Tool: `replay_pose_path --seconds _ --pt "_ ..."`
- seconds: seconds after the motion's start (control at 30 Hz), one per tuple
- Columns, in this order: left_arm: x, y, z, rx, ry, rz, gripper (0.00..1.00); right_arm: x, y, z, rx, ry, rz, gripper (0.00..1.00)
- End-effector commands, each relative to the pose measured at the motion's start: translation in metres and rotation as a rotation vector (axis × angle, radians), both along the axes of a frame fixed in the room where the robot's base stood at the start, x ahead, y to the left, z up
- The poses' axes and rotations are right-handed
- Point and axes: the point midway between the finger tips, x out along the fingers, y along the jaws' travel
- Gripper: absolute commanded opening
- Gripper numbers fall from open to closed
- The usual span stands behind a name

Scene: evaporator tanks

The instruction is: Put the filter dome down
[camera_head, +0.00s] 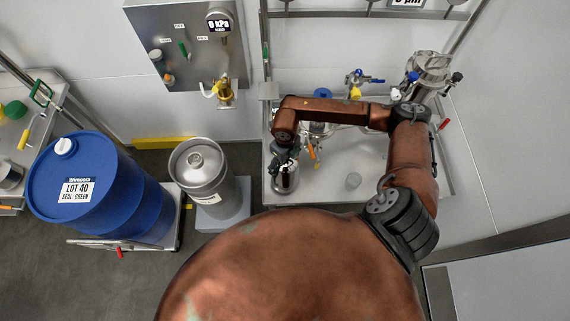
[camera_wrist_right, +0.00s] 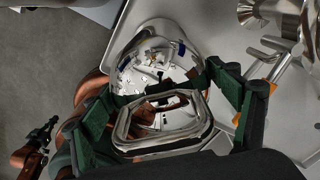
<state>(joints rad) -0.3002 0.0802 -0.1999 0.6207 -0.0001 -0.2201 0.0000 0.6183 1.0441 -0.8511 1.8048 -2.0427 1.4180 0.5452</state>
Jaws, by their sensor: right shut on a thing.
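The filter dome (camera_wrist_right: 160,65) is a shiny, mirror-like metal dome with a squared loop handle (camera_wrist_right: 165,125) on top. In the head view the dome (camera_head: 286,180) is at the left edge of the grey bench. My right gripper (camera_wrist_right: 172,100) has its dark green fingers on either side of the handle and is shut on the dome. In the head view my right gripper (camera_head: 284,155) points down over it. I cannot tell whether the dome's underside touches the bench.
A steel keg (camera_head: 200,175) and a blue drum (camera_head: 95,190) stand to the left. The bench's front middle is mostly clear.

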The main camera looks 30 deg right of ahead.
Motion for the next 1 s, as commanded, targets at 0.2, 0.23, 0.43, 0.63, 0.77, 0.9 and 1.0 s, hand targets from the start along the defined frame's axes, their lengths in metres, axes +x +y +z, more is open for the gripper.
replay_pose_path --seconds 0.2,0.23,0.43,0.63,0.77,0.9,1.0 --pt "-0.001 0.000 -0.003 0.000 0.001 0.000 0.00 0.000 0.001 -0.017 0.002 -0.001 0.000 0.24" --pt "-0.001 0.000 -0.003 0.000 0.001 0.000 0.00 0.000 0.001 -0.016 0.001 -0.002 0.001 0.24" --pt "-0.001 0.000 -0.003 0.000 0.001 0.000 0.00 0.000 0.001 -0.017 0.001 -0.001 0.000 0.24" --pt "-0.001 0.000 -0.004 0.000 0.002 0.000 0.00 -0.001 0.000 -0.020 0.000 0.001 0.000 0.90" --pt "-0.001 0.000 -0.004 0.000 0.002 0.000 0.00 -0.001 0.000 -0.020 0.000 0.001 0.000 0.99" --pt "-0.001 0.000 -0.004 0.000 0.002 0.000 0.00 -0.001 0.000 -0.020 0.000 0.001 0.000 1.00" --pt "-0.001 0.000 -0.004 0.000 0.002 0.000 0.00 -0.001 0.000 -0.020 0.000 0.001 0.000 1.00"
